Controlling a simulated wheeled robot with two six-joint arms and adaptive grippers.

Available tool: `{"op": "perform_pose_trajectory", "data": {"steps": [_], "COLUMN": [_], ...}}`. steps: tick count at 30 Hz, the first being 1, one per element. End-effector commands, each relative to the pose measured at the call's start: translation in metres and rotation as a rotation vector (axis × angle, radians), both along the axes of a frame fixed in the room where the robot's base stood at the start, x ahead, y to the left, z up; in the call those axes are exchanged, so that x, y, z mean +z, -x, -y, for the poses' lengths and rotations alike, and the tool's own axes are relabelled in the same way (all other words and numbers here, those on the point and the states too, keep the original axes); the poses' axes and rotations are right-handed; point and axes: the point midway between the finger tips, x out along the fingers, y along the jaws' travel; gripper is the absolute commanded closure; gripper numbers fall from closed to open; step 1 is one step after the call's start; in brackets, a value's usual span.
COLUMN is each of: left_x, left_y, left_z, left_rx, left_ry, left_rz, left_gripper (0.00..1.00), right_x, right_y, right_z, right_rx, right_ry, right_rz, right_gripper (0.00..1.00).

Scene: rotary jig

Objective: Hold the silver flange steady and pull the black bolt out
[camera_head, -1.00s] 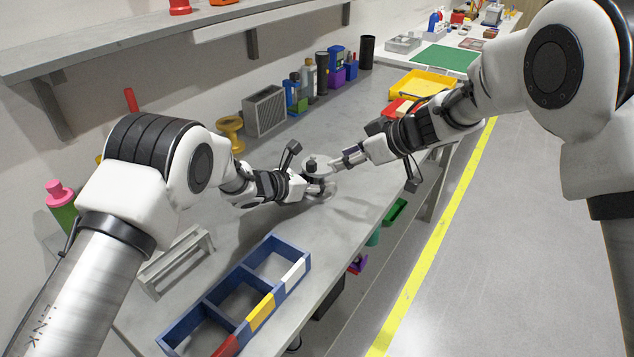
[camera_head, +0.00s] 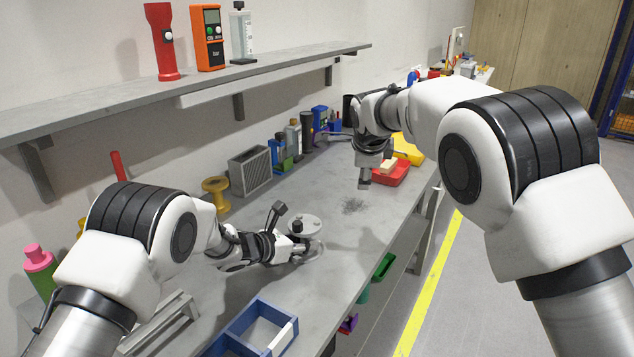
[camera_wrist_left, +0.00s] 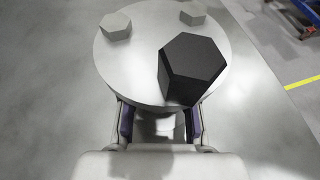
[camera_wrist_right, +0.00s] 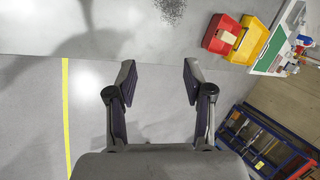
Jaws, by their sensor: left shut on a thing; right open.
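The silver flange (camera_head: 309,222) is a round disc on a base on the bench. In the left wrist view the flange (camera_wrist_left: 130,58) fills the upper middle and carries two small silver hex heads. The black bolt (camera_wrist_left: 192,68) stands in the flange near its edge on my gripper's side, its large hex head up; it also shows in the head view (camera_head: 297,226). My left gripper (camera_wrist_left: 160,118) is shut on the flange's near side, below the bolt. My right gripper (camera_wrist_right: 158,78) is open and empty, raised over the bench beyond the flange, with its fingers pointing down (camera_head: 365,182).
A red bin (camera_head: 392,174) and a yellow bin (camera_head: 408,150) lie near the right gripper. A yellow spool (camera_head: 215,190), a grey slotted block (camera_head: 250,172) and bottles line the wall. A blue divided tray (camera_head: 250,330) is in front. Bench around the flange is clear.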

Motion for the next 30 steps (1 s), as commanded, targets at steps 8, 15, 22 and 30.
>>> {"op": "perform_pose_trajectory", "data": {"steps": [8, 15, 22, 30], "left_x": [-0.001, -0.001, -0.001, 0.000], "left_y": [0.000, 0.000, 0.000, 0.000], "left_z": [0.000, 0.000, 0.000, 0.000], "left_rx": [0.000, 0.000, 0.000, 0.000], "left_ry": [-0.001, -0.001, -0.001, -0.001], "left_rz": [-0.001, -0.001, -0.001, -0.001], "left_gripper": [1.00, 1.00, 1.00, 1.00], "right_x": [0.010, -0.005, -0.053, -0.094], "right_y": [0.062, 0.065, 0.055, 0.045], "right_z": [-0.099, -0.115, -0.131, -0.145], "right_rx": [-0.265, -0.278, -0.277, -0.279], "right_ry": [-0.511, -0.550, -0.548, -0.550], "right_rz": [-0.394, -0.439, -0.438, -0.434], "right_gripper": [0.48, 0.48, 0.48, 0.48]}}
